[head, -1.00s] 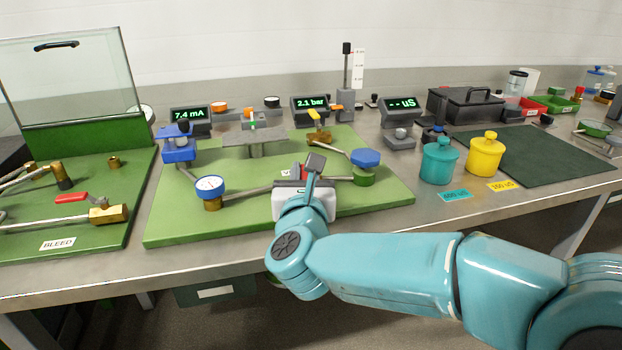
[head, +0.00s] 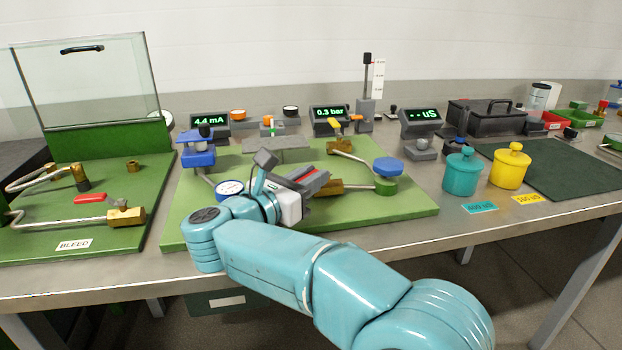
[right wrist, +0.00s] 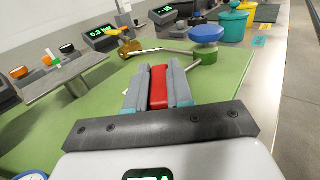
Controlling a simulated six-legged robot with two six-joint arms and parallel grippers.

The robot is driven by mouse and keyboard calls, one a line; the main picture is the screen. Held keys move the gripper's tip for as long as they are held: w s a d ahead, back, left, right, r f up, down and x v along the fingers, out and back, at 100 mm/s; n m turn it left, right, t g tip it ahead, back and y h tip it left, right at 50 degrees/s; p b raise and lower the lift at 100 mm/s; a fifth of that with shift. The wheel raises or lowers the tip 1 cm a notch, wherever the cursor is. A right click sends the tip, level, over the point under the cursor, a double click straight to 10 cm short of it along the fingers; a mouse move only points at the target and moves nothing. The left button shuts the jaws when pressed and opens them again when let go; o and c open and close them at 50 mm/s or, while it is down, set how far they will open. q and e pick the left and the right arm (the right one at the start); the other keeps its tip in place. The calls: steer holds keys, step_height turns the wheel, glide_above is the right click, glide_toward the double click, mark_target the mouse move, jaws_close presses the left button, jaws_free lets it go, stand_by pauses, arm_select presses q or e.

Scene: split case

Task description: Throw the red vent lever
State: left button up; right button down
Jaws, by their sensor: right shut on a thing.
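The red vent lever (right wrist: 159,88) lies between the two grey fingers of my right gripper (right wrist: 158,78) in the right wrist view, gripped along its length. In the head view my right gripper (head: 308,180) is at the middle of the green board (head: 395,215), its fingers pointing right, with a strip of the red lever (head: 311,183) showing between them. A brass valve body (head: 329,188) sits just beyond the fingertips, in the pipe line. The lever's joint with the valve is hidden. My left gripper is not in view.
The pressure display (head: 331,113) reads 0.3 bar and the current display (head: 209,121) 4.4 mA. A blue knob (head: 388,166) stands right of the gripper, a round gauge (head: 230,188) left of it. Another red lever (head: 90,198) is on the BLEED board at left.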

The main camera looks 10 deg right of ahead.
steer(key=shift+w+r, duration=0.1)
stand_by(0.4)
steer(key=c, duration=1)
jaws_free()
